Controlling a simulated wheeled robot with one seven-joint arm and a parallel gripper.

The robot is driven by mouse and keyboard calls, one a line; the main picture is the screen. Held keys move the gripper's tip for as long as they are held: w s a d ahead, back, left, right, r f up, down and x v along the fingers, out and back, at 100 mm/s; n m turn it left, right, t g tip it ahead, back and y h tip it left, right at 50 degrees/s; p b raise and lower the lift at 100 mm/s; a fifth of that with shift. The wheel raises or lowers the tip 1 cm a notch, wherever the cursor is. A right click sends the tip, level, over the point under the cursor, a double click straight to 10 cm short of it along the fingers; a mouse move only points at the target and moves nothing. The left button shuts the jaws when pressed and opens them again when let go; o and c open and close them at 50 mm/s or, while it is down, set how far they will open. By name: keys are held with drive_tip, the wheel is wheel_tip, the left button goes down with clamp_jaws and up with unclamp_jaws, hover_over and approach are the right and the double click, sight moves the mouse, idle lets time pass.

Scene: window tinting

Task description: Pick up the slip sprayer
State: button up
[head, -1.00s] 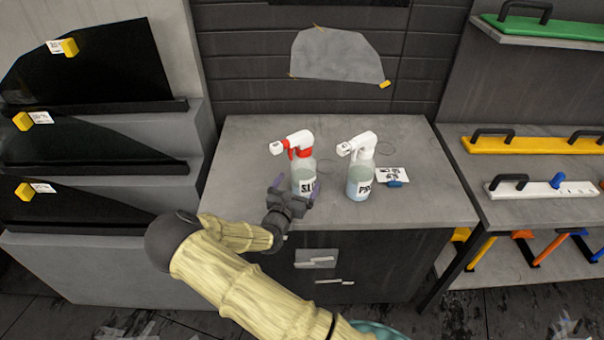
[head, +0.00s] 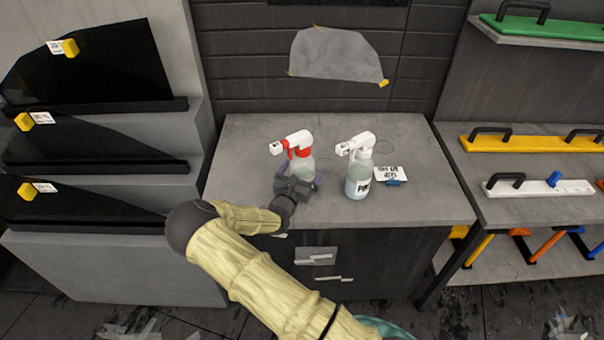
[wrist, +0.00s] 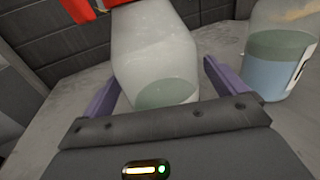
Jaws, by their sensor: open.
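The slip sprayer (head: 300,160) is a clear bottle with a red and white trigger head. It stands upright on the grey worktop, left of the other bottle. In the wrist view its body (wrist: 155,55) stands between my fingers. My gripper (head: 299,183) is in front of it and hides its lower part and label. My gripper (wrist: 160,95) is open, with one purple finger on each side of the bottle. I cannot tell whether either finger touches it.
A second spray bottle (head: 359,175) with a white head and bluish liquid stands close on the right; it also shows in the wrist view (wrist: 275,60). A small card (head: 391,174) lies right of it. The worktop (head: 425,200) is clear at the right front.

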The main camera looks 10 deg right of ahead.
sight(299, 151)
drive_tip(key=c, duration=1.3)
drive_tip(key=shift+r, duration=0.15)
drive_tip(key=shift+c, duration=0.2)
wheel_tip(299, 151, up, 10)
drive_tip(key=shift+f+b, duration=0.1)
drive_tip(key=shift+b, duration=0.55)
drive_tip(key=shift+w, duration=0.1)
